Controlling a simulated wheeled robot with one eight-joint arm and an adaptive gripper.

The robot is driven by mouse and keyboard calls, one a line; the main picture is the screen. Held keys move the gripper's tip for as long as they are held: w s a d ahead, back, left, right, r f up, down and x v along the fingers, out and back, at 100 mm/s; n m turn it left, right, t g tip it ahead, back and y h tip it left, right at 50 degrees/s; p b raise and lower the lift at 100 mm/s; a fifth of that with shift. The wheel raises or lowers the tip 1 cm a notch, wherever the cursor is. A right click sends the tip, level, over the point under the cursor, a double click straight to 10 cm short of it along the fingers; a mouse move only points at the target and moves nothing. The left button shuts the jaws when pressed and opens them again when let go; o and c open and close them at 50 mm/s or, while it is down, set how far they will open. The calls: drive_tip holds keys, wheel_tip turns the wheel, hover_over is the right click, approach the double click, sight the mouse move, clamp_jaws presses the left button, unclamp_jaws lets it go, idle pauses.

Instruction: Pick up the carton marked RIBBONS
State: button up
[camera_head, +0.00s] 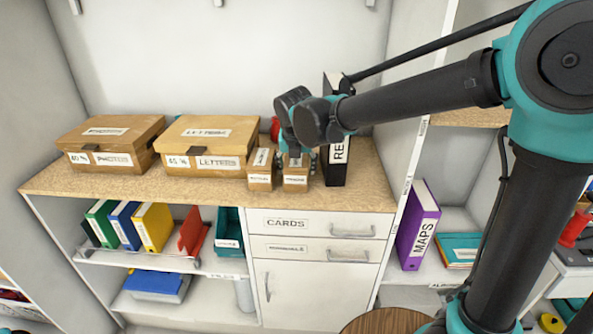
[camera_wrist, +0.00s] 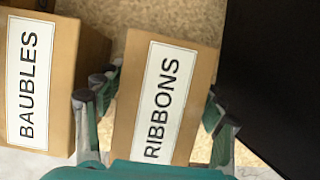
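The RIBBONS carton (camera_head: 295,181) is a small brown box on the wooden counter, between the BAUBLES carton (camera_head: 260,182) and a tall black binder (camera_head: 335,170). In the wrist view the RIBBONS carton (camera_wrist: 165,98) fills the middle, its white label facing the camera. My gripper (camera_head: 296,158) is right above and over it, pointing down, and covers part of its top in the head view. In the wrist view my gripper (camera_wrist: 160,95) is open, with one finger on each side of the carton. The left finger is in the gap beside BAUBLES (camera_wrist: 68,85). Contact with the carton cannot be made out.
The black binder (camera_wrist: 270,80) stands close beside the right finger. Two larger lidded boxes, one marked LETTERS (camera_head: 206,146) and another (camera_head: 110,145), stand to the left on the counter. A drawer marked CARDS (camera_head: 320,224) is below. The front counter strip is clear.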

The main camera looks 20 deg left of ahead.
drive_tip(key=c, duration=1)
drive_tip(key=shift+r, duration=0.1)
